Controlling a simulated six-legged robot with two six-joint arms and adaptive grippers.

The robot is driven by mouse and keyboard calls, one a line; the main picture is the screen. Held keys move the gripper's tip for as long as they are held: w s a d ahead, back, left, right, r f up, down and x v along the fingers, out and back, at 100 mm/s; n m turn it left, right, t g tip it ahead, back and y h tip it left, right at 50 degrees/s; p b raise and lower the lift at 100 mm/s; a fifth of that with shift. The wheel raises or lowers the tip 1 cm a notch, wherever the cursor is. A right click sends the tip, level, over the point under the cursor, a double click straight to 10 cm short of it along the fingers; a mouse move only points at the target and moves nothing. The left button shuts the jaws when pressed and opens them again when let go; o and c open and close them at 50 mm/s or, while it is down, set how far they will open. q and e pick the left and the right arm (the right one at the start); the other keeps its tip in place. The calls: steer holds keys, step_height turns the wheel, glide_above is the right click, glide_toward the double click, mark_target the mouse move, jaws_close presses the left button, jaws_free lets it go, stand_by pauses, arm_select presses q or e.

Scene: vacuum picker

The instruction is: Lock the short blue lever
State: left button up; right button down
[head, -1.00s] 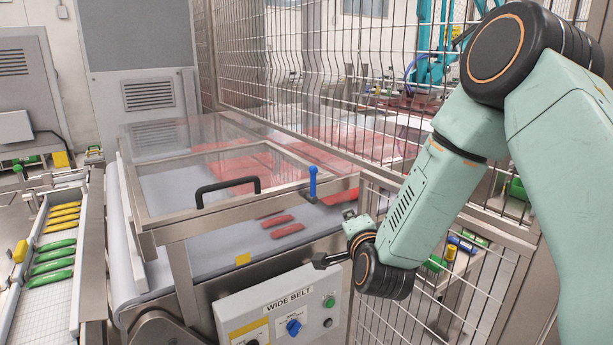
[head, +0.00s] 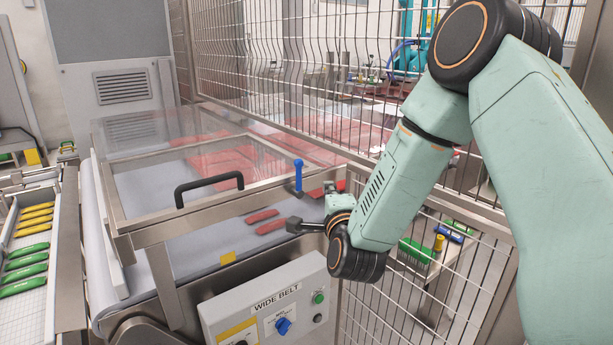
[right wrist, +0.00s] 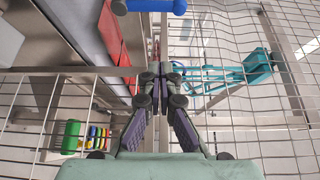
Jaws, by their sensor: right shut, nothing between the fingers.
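The short blue lever (head: 298,177) stands upright at the right front corner of the clear belt cover's metal frame. Its blue handle (right wrist: 152,6) also shows at the top edge of the right wrist view, lying across the picture. My right gripper (head: 291,225) is below the lever in the head view, pointing left, apart from it. In the right wrist view its fingertips (right wrist: 160,72) are together with nothing between them. The lever's base and catch are too small to make out clearly. My left gripper is not in view.
The clear cover (head: 130,195) has a black handle (head: 209,189). Red pieces (head: 262,216) lie on the belt near the gripper. The WIDE BELT control box (head: 265,310) is below. A wire mesh fence (head: 400,310) stands close on the right, near my right arm.

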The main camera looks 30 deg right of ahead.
mark_target(297, 178)
steer(key=w+p, duration=0.1)
steer(key=w, duration=0.8)
steer(key=shift+w+d, duration=0.15)
steer(key=shift+d, duration=0.15)
stand_by(0.3)
